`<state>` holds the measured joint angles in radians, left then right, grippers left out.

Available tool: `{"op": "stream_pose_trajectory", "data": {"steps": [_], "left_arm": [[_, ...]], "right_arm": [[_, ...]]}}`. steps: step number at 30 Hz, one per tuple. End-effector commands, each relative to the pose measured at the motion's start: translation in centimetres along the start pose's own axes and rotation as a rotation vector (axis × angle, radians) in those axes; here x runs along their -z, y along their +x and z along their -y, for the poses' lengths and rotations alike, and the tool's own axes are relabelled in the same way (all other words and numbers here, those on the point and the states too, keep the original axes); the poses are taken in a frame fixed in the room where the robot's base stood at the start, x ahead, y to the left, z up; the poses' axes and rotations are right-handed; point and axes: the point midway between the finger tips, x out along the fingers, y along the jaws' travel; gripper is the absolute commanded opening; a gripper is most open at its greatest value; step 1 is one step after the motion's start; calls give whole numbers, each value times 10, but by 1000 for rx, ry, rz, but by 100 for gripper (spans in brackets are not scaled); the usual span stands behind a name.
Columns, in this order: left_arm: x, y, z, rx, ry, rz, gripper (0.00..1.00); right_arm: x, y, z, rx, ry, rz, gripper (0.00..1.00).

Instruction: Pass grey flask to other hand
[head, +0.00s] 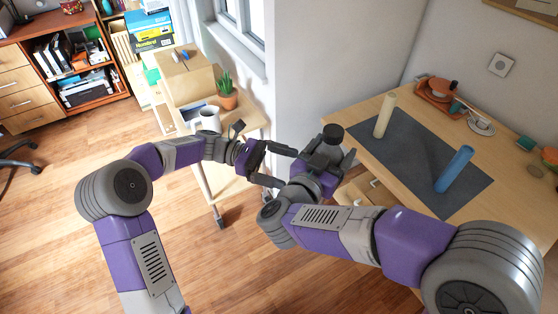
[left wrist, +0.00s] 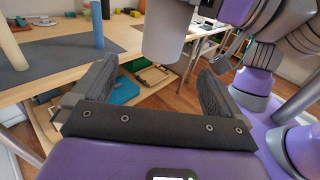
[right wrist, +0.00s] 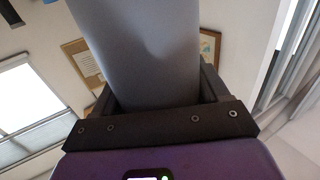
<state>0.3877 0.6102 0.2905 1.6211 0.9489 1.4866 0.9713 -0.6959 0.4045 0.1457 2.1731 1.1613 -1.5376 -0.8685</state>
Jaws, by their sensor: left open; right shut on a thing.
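The grey flask (right wrist: 138,50) fills the upper middle of the right wrist view, between the fingers of my right gripper (right wrist: 157,88), which is shut on it. In the left wrist view the flask's light grey lower end (left wrist: 163,32) hangs in from the top, just beyond and between the fingertips of my left gripper (left wrist: 158,68). My left gripper is open, with nothing between its jaws near the palm.
A wooden table (head: 390,100) at right bears a dark mat (head: 415,160) with a cream cylinder (head: 384,116) and a blue cylinder (head: 454,169). A small stand with a mug (head: 209,118) and a potted plant (head: 226,92) is behind my left arm. Open floor lies at left.

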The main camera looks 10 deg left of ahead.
Motion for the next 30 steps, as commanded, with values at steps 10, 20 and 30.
{"op": "stream_pose_trajectory", "data": {"steps": [10,20,30], "left_arm": [[-19,22,2,19,0,43,100],[-21,84,3,19,0,41,100],[-22,114,3,14,1,39,100]], "right_arm": [[1,0,0,0,1,-2,38],[1,0,0,0,1,-2,38],[1,0,0,0,1,-2,38]]}}
